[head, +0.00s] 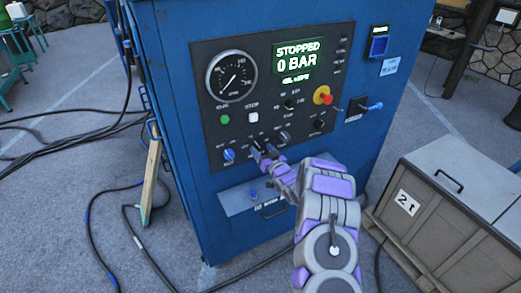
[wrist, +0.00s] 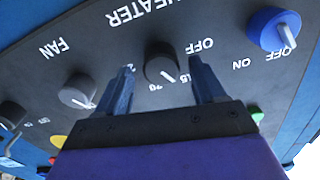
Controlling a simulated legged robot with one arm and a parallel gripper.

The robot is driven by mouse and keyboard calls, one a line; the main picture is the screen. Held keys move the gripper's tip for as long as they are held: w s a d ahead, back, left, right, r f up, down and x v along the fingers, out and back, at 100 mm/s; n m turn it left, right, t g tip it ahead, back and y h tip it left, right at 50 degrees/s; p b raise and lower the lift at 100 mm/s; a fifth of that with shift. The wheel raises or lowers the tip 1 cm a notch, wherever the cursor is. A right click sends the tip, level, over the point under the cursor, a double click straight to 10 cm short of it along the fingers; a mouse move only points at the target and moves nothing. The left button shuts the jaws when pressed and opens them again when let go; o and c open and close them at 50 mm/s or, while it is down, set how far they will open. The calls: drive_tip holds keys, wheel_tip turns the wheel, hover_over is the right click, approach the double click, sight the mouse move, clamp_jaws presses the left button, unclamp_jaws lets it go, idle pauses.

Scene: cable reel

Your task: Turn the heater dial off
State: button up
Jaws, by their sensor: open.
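The heater dial (wrist: 160,68) is a dark round knob with a white pointer line, under the upside-down word HEATER in the wrist view. Its pointer aims to the lower right, near the 15 mark and away from the OFF label. My gripper (wrist: 162,66) is open, with one blue finger on each side of the dial. A gap shows between the dial and each finger. In the head view my gripper (head: 265,154) is at the lower part of the control panel (head: 210,110) and largely hides the dial.
In the wrist view a grey fan knob (wrist: 78,90) is left of the dial and a blue on/off knob (wrist: 273,28) is right. A red-and-yellow emergency stop (head: 323,96) is higher on the panel. The display (head: 298,60) reads STOPPED, 0 BAR. A crate (head: 450,215) stands at right.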

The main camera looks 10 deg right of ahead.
drive_tip(key=shift+x, duration=0.9)
drive_tip(key=shift+r, duration=0.1)
drive_tip(key=c, duration=1.1)
